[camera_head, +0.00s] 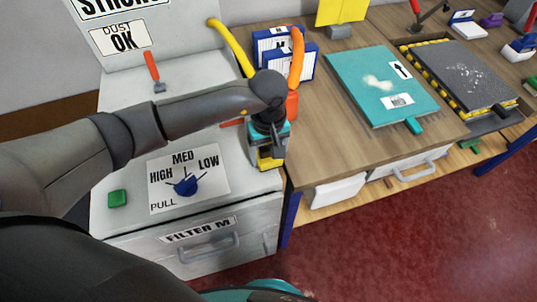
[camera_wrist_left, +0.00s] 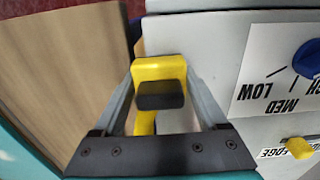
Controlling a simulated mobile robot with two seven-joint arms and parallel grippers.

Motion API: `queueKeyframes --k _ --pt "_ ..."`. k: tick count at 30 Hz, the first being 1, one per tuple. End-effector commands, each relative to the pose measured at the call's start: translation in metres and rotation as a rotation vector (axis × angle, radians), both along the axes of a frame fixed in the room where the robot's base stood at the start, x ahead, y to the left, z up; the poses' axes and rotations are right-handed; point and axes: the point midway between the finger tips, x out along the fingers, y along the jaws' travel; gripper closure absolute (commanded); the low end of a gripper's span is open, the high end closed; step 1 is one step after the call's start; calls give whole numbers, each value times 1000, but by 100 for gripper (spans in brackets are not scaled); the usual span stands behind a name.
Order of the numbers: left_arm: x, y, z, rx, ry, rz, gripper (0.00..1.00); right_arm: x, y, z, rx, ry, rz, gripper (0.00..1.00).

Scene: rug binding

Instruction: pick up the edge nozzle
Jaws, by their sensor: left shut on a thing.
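My left gripper (camera_head: 268,160) is over the right front edge of the grey cabinet top, pointing down. It is shut on a yellow piece with a black end, which I take to be the edge nozzle (camera_head: 268,162). In the left wrist view the nozzle (camera_wrist_left: 159,72) sits between the two fingers of the left gripper (camera_wrist_left: 160,85), with its black end facing the camera. The fingers partly hide it in the head view. My right gripper is not in view.
The grey cabinet has a blue dial (camera_head: 186,185), a green button (camera_head: 117,199) and a filter drawer (camera_head: 205,243). A small yellow part (camera_wrist_left: 298,147) is beside an EDGE label. Yellow (camera_head: 230,45) and orange (camera_head: 297,58) hoses rise behind my gripper. A teal panel (camera_head: 375,85) lies on the wooden bench.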

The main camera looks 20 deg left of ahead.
Motion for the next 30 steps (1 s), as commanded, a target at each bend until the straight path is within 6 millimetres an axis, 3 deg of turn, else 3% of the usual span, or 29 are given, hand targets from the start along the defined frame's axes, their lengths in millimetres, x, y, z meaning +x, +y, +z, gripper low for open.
queueKeyframes --k 2,14,23,30 --pt "0 0 0 0 0 0 50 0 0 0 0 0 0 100" --pt "0 0 0 1 -1 0 94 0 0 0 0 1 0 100" --pt "1 0 3 -1 -3 0 94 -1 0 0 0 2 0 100" --pt "2 0 30 -1 -6 -1 94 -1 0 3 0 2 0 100"
